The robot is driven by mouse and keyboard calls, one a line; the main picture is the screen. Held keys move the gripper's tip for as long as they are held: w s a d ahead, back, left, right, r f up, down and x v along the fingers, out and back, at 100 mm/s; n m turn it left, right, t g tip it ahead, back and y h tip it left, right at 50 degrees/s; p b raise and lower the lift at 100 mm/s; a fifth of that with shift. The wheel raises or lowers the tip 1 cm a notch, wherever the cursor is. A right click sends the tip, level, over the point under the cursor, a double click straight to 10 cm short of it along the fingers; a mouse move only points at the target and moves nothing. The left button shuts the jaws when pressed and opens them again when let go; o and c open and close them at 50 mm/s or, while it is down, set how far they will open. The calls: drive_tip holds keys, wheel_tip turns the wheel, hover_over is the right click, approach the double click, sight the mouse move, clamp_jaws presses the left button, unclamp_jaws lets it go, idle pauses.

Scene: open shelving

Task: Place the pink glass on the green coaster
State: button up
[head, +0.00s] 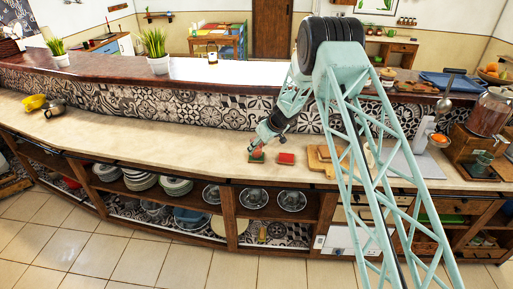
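My gripper (254,147) reaches down from the upper right to just above the counter. Directly below it is a small dark green patch (257,159), which looks like the green coaster.
The pale counter (180,140) is clear to the left as far as a yellow bowl (35,102). Wooden boards (322,160) lie to the right. A patterned tile wall and raised dark red ledge (110,72) run behind. Open shelves below hold plates (139,180) and bowls.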

drive_tip(key=o, duration=1)
drive_tip(key=shift+s+d+r, duration=0.1)
drive_tip(key=shift+r, duration=0.35)
drive_tip(key=shift+p+v, duration=0.45)
drive_tip(key=shift+v, duration=5.25)
